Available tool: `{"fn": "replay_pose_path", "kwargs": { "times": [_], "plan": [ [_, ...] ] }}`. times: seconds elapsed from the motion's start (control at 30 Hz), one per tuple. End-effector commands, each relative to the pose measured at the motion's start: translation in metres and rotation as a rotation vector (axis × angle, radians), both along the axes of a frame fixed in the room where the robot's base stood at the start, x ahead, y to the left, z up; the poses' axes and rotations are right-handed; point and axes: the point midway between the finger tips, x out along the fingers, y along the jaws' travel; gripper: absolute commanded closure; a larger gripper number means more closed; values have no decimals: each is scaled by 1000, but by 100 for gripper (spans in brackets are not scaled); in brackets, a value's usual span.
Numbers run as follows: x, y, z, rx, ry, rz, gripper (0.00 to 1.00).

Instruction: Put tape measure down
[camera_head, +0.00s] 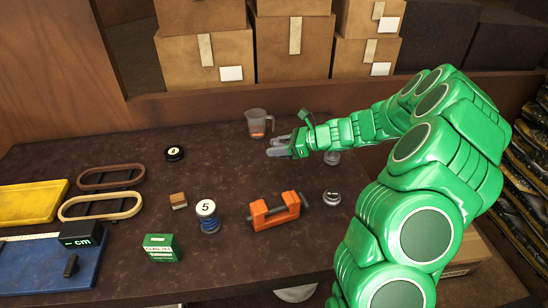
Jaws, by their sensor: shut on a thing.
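My gripper (279,149) is at the far side of the dark table, just below and right of the measuring jug in the picture. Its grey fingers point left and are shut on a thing. That thing, by the task the tape measure, is too small and too hidden by the fingers to make out clearly. I cannot tell whether it touches the table top (240,178). No other tape measure can be clearly picked out on the table.
A measuring jug (258,124) stands close behind my gripper. An orange vise (275,212), a "5" spool (207,216), a green box (161,248) and a black round piece (175,153) stand on the table. Cardboard boxes (290,47) line the back. Bare table lies left of my gripper.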

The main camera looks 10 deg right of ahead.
Motion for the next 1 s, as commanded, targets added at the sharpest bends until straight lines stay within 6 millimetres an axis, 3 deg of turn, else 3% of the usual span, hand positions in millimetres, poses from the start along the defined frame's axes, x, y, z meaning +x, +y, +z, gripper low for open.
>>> {"fn": "replay_pose_path", "kwargs": {
  "times": [0.5,0.87,1.0],
  "plan": [
    [43,1,-47,-1,-2,-1,100],
    [52,2,-58,1,-1,0,100],
    [54,2,-71,1,0,0,100]
  ]
}}
